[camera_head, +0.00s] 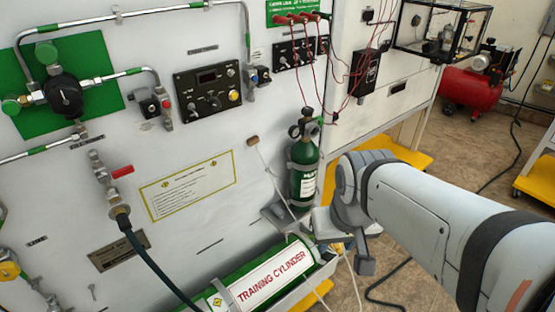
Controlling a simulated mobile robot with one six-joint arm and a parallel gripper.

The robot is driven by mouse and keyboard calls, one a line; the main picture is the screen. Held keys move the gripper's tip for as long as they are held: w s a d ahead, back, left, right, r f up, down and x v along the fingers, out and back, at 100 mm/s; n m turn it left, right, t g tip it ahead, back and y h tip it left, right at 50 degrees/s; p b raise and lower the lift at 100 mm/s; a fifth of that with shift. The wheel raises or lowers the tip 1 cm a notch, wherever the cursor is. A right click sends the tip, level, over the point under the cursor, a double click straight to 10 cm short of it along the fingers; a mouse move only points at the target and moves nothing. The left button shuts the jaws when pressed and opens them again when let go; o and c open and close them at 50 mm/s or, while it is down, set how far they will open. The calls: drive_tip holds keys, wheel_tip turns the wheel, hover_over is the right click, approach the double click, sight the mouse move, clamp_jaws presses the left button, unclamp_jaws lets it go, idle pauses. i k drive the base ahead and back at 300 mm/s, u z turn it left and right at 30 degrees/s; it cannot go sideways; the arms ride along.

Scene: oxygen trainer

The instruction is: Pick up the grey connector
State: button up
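My arm reaches in from the right. My gripper (358,262) is at its end, low in front of the panel and right of the training cylinder; its fingers are small and partly hidden by my wrist, so I cannot tell whether it is open or holds anything. A small grey-brown plug (253,140) on a pale cord is against the white panel, left of the upright green bottle. It may be the grey connector, but I cannot be sure. My gripper is apart from it, below and to the right.
The upright green bottle (303,170) stands close left of my wrist. The green-and-white training cylinder (270,279) lies along the panel's foot. A black hose (150,262), red leads (303,65) and a red compressor (470,89) are around. Open floor lies at right.

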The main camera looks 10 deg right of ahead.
sight(279, 213)
drive_tip(key=z, duration=0.8)
drive_tip(key=k, duration=1.05)
drive_tip(key=u, duration=0.6)
drive_tip(key=i, duration=1)
drive_tip(key=u, duration=0.05)
